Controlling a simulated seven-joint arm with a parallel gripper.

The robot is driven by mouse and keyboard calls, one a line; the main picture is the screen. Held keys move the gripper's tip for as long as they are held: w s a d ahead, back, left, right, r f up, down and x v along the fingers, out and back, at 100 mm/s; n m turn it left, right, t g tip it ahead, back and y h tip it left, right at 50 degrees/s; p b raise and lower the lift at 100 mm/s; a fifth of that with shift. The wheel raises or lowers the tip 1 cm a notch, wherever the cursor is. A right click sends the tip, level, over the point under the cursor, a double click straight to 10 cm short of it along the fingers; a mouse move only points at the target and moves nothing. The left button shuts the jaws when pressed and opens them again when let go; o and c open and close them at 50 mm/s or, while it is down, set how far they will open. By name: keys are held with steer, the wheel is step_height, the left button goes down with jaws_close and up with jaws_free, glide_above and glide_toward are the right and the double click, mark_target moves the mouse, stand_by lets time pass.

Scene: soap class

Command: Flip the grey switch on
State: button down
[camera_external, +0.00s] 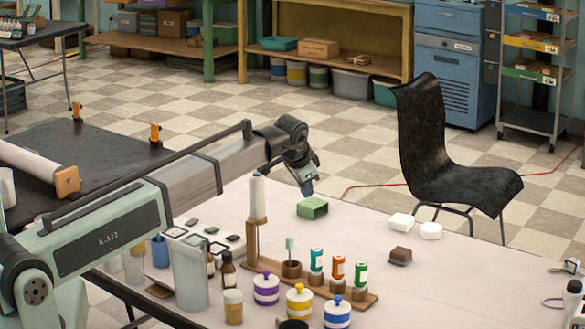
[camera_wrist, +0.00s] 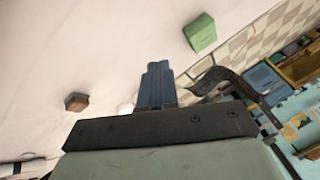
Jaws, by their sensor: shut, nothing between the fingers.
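The green block (camera_wrist: 200,34) shows there ahead and to the right, apart from the fingers. I cannot make out a grey switch for sure in either view. A small silver-grey item (camera_external: 570,267) lies at the table's right edge, too small to identify.
A brown block (camera_external: 400,256) and two white pieces (camera_external: 430,231) lie right of the green block. A wooden rack (camera_external: 251,245) with bottles and several lidded jars fill the table's front. A black chair (camera_external: 440,150) stands behind. The table (camera_external: 480,275) is mostly clear at right.

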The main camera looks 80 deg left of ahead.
steer(key=s+a+g, duration=0.1)
steer(key=s+a, duration=0.5)
steer(key=s, duration=0.2)
steer(key=n+g+h, duration=0.1)
steer(key=n+h, duration=0.3)
steer(key=n, duration=0.1)
glide_toward(195, 219)
steer(key=f, duration=0.6)
steer(key=shift+w+a+f, duration=0.35)
